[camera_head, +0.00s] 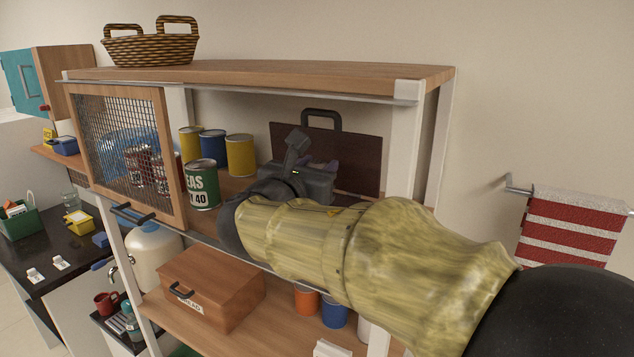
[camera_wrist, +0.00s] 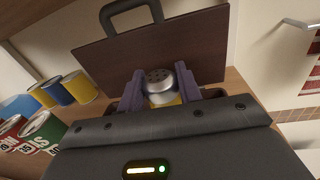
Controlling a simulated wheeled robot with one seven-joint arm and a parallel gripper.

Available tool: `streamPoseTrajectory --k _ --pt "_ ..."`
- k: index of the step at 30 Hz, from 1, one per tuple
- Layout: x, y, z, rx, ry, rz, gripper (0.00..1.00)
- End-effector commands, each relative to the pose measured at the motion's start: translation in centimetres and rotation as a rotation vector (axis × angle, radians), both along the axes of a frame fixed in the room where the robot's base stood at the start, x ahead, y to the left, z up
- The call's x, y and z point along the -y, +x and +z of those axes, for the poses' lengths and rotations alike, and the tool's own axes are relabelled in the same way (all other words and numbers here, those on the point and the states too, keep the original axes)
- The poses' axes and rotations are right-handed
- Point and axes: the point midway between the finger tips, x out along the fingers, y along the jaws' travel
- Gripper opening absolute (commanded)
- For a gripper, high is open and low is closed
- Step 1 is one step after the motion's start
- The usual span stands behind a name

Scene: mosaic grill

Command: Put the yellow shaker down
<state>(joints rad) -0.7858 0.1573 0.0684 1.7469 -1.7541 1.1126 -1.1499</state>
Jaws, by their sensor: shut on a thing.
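The yellow shaker shows in the wrist view as a silver perforated cap (camera_wrist: 159,80) over a sliver of yellow body. My gripper (camera_wrist: 160,88) has a finger on each side of the shaker and is shut on it. The shaker is upright or nearly so, just in front of the dark brown board with a handle (camera_wrist: 145,40). Its base is hidden by my gripper's housing, so I cannot tell whether it touches the shelf. In the head view my gripper (camera_head: 318,166) reaches into the upper shelf bay, and the shaker is hidden there.
A green can (camera_head: 202,186), a blue can (camera_head: 213,147) and yellow cans (camera_head: 241,155) stand left of my gripper. The handled board (camera_head: 350,155) is behind it. A mesh door (camera_head: 128,155) is at left and a white post (camera_head: 405,140) at right. A wooden top shelf (camera_head: 270,72) is above.

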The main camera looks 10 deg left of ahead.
Motion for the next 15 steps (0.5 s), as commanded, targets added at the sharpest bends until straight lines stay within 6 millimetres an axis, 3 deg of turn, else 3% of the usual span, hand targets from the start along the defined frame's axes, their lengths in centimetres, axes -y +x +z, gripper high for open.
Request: streamPoseTrajectory --k 5,15 --pt "-0.1 0.0 -2.5 -0.004 -0.006 0.003 0.09" --pt "0.0 0.3 -3.2 0.000 -0.001 0.002 0.09"
